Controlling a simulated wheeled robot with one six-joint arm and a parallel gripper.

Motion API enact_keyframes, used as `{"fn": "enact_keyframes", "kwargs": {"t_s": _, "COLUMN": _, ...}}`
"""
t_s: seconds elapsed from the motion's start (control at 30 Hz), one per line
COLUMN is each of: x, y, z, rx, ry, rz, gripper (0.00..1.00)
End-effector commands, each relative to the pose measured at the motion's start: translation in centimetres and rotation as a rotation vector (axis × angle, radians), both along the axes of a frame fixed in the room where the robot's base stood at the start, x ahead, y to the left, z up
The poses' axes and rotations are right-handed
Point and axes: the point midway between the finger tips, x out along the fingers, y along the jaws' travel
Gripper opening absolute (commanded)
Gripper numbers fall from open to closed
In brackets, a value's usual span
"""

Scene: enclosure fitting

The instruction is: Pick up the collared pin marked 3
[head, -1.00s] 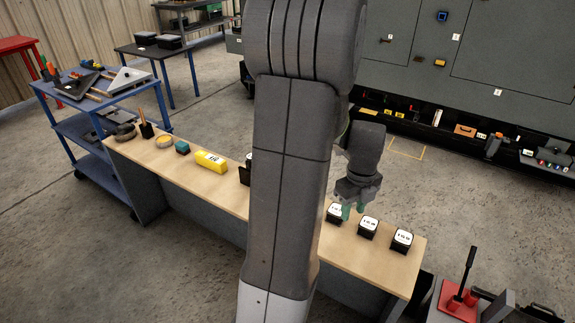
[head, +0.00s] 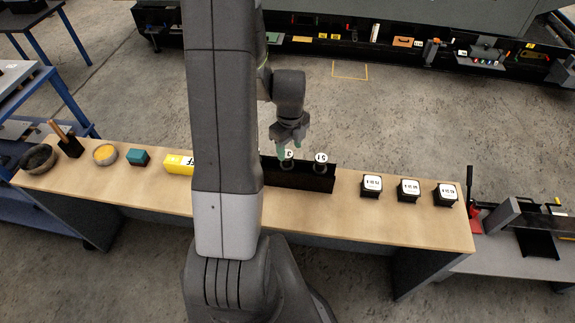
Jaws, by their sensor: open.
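The collared pin marked 3 (head: 289,155) has a white round top with a dark mark and a greyish collar below. It stands in a black rack (head: 304,181) on the long wooden bench. A second pin (head: 321,158) with a white top, reading something like 51, stands to its right in the same rack. My gripper (head: 289,147) points down with its green-tipped fingers open, right at the top of the pin marked 3. I cannot tell whether the fingers are around it or just above it. My arm hides the rack's left end.
On the bench (head: 420,226), several black blocks with white labels, one of them here (head: 371,186), stand right of the rack. A yellow block (head: 178,164), a teal block (head: 139,157) and bowls lie to the left.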

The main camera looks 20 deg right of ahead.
Motion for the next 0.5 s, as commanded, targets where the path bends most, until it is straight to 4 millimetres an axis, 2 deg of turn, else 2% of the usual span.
{"fn": "enact_keyframes", "kwargs": {"t_s": 0.3, "x": -0.2, "y": 0.7, "z": -3.8, "rx": 0.003, "ry": 0.004, "rz": 0.001, "gripper": 0.51}}
{"fn": "enact_keyframes", "kwargs": {"t_s": 0.5, "x": -0.2, "y": 0.7, "z": -4.7, "rx": 0.001, "ry": 0.001, "rz": 0.001, "gripper": 0.51}}
